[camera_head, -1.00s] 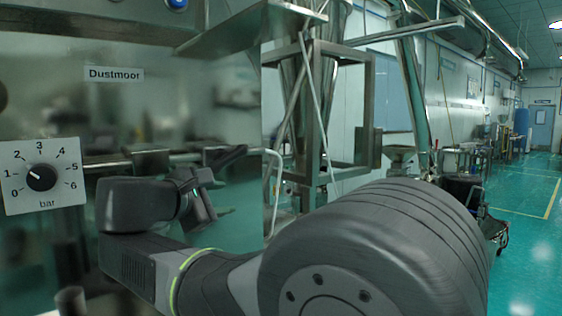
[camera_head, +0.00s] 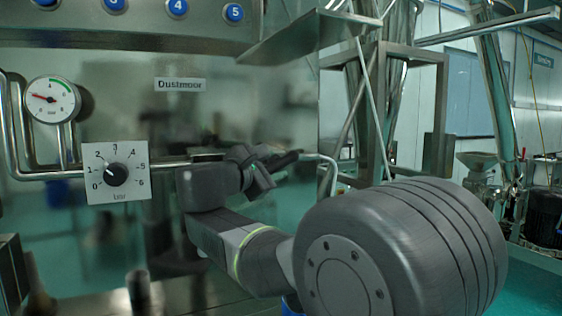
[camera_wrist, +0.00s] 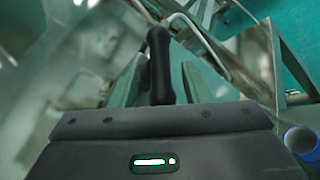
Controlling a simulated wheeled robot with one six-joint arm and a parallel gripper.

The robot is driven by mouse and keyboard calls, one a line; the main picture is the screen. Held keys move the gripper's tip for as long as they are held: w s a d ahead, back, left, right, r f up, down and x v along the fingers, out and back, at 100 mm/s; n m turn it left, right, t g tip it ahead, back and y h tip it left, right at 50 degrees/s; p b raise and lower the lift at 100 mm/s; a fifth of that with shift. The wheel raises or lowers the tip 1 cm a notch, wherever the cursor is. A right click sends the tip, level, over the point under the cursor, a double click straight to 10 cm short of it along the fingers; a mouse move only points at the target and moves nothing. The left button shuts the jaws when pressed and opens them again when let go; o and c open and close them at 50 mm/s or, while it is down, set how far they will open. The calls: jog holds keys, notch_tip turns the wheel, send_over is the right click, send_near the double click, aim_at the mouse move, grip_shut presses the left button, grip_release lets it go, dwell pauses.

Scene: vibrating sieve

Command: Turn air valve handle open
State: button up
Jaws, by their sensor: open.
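The valve handle is a black, rounded lever. In the wrist view the handle (camera_wrist: 160,62) lies between the two open fingers of my gripper (camera_wrist: 158,84), with its far end beyond them. I cannot tell whether either finger touches it. In the head view the dark handle (camera_head: 283,159) sticks out to the right at my gripper (camera_head: 262,172), in front of a metal pipe. The gripper and wrist partly hide the handle's base and the valve body.
A square bar dial (camera_head: 116,172) with a black knob and a round gauge (camera_head: 52,99) with a red needle sit left of the arm. Blue numbered buttons (camera_head: 177,8) line the panel above. A steel frame (camera_head: 438,130) stands at right.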

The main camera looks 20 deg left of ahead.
aim_at(279, 161)
jog(key=shift+w+d, duration=0.15)
jog(key=shift+w, duration=0.85)
jog(key=shift+w+d, duration=0.15)
jog(key=shift+w, duration=0.8)
jog(key=shift+c, duration=0.4)
grip_shut()
jog(key=m+g+p, duration=0.1)
jog(key=p, duration=0.2)
jog(key=shift+r+g+p, duration=0.3)
jog(key=shift+r, duration=0.05)
jog(key=m+g+p, duration=0.1)
jog(key=g+p, duration=0.1)
jog(key=p, duration=0.1)
jog(key=shift+f+y, duration=0.1)
jog(key=shift+y, duration=0.3)
jog(key=shift+f+g, duration=0.3)
jog(key=shift+o, duration=0.4)
grip_release()
